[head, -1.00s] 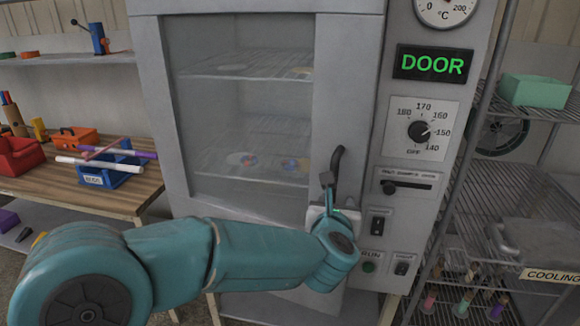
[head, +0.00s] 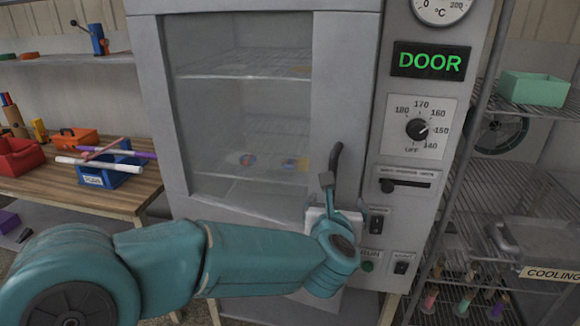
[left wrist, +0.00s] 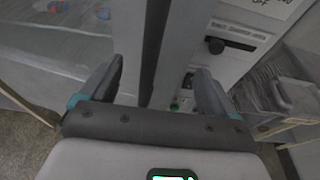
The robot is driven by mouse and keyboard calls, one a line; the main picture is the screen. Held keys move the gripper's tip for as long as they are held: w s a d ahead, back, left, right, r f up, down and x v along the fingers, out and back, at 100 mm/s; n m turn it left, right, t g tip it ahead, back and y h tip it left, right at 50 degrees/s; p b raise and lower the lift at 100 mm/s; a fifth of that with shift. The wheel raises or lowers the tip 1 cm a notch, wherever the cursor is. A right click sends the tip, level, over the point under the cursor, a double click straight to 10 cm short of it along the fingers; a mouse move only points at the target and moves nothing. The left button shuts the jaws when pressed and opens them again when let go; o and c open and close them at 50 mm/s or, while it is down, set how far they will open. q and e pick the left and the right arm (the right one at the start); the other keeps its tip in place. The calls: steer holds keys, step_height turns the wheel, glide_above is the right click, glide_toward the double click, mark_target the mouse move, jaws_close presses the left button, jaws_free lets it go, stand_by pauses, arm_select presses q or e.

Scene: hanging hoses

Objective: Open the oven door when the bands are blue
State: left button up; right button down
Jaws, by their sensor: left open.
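The grey oven (head: 345,60) stands ahead, and its windowed door (head: 255,110) looks shut. Its dark lever handle (head: 335,160) slants up at the door's right side. Behind the glass, small round pieces with blue, red and yellow patches (head: 248,160) lie on a lower rack; I cannot make out their bands clearly. My left gripper (head: 328,203) is at the lower end of the handle. In the left wrist view, its open fingers (left wrist: 158,75) lie either side of the dark handle bar (left wrist: 155,40); contact cannot be told. My right gripper is not in view.
A green DOOR sign (head: 431,62) is lit above a temperature dial (head: 417,129). A slider (head: 408,185) and switches sit right of the handle. A wire rack (head: 500,195) stands at the right. A wooden bench (head: 95,195) with bins stands at the left.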

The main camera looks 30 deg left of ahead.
arm_select(q)
steer(key=s+d+b, duration=0.2)
steer(key=s+d, duration=0.1)
steer(key=s, duration=0.4)
steer(key=shift+d, duration=0.2)
stand_by(0.5)
